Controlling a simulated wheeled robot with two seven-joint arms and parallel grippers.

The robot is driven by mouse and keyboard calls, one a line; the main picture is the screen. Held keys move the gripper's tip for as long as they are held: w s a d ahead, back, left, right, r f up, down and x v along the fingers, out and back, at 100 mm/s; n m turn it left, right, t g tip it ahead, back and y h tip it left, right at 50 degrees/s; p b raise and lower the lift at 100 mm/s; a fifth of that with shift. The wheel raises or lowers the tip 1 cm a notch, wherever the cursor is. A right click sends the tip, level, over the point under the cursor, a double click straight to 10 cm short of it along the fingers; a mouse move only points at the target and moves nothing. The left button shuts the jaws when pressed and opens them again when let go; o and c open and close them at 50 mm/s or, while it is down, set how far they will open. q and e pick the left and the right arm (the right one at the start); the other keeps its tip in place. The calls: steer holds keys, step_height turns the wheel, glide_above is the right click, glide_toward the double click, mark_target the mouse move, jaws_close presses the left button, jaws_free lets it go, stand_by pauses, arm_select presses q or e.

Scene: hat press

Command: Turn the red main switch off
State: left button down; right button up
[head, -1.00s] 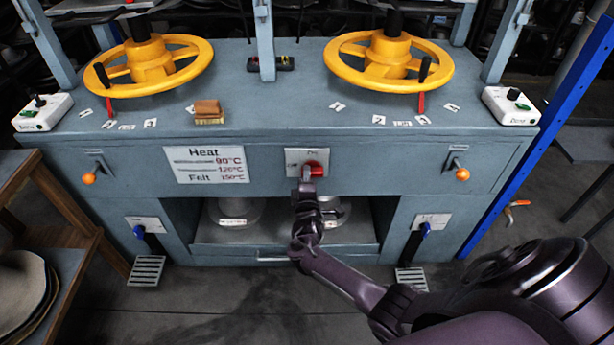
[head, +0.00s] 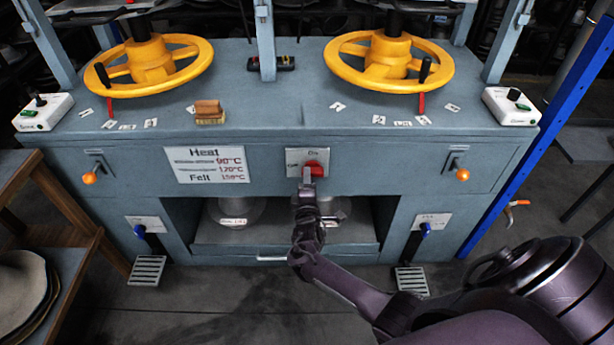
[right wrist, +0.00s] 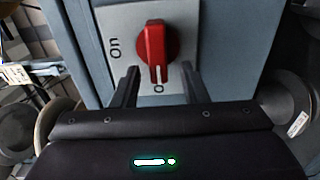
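The red main switch (head: 315,168) is a rotary knob on a pale plate (head: 294,158) on the front of the grey press. In the head view the plate reads "On" at the top and "Off" at the left. In the right wrist view the knob (right wrist: 153,47) has its white mark pointing down toward a label starting with "O", partly hidden; "On" is at the left. My right gripper (head: 309,174) is at the knob. In the right wrist view its fingers (right wrist: 160,72) are open, one either side of the knob's lower end, with visible gaps. My left gripper is not in view.
Orange-tipped levers (head: 89,178) (head: 462,174) flank the switch on the front. A heat sign (head: 207,164) is left of it. An open recess with a drawer (head: 270,249) lies below. Two yellow handwheels (head: 150,64) (head: 388,62) stand on top.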

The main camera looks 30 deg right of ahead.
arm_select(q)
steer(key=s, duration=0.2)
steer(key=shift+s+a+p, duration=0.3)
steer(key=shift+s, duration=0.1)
arm_select(e)
steer(key=v, duration=0.6)
